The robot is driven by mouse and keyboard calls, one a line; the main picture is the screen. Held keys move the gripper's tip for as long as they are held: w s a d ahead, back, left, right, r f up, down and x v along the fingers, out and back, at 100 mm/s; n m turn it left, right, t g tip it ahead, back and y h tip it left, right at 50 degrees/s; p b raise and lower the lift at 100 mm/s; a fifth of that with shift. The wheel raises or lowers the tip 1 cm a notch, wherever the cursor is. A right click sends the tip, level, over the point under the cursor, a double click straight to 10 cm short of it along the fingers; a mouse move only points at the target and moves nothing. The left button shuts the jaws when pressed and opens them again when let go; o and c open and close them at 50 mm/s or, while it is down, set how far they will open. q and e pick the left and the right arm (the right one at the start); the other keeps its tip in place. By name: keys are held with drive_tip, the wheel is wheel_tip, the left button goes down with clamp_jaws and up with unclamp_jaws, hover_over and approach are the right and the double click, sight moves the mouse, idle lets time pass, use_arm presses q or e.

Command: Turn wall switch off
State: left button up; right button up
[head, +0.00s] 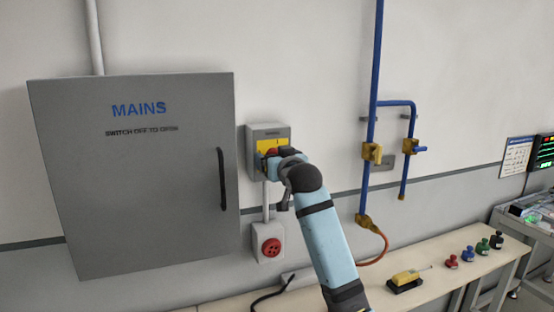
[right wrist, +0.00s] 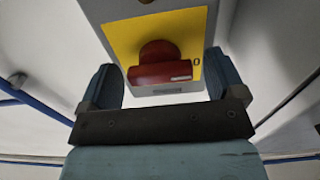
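The wall switch is a grey box (head: 252,150) with a yellow plate (head: 267,144) and a red rotary handle, fixed to the wall right of the MAINS cabinet. In the right wrist view the red handle (right wrist: 160,64) lies crosswise on the yellow plate (right wrist: 122,42), with a "0" mark to its right. My right gripper (right wrist: 165,82) is open, with one finger on each side of the handle and a gap to both. In the head view my right wrist largely hides the handle and my fingers. My left gripper is not in view.
The grey MAINS cabinet (head: 140,190) with a black handle (head: 222,180) is close on the left. A red round socket (head: 271,247) sits below the switch. Blue pipes (head: 372,85) with yellow valves run at right.

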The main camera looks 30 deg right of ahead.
drive_tip(key=b+v, duration=0.1)
drive_tip(key=v, duration=1.3)
drive_tip(key=shift+b, duration=0.3)
drive_tip(key=shift+w+f, duration=0.1)
drive_tip(key=shift+f, duration=0.05)
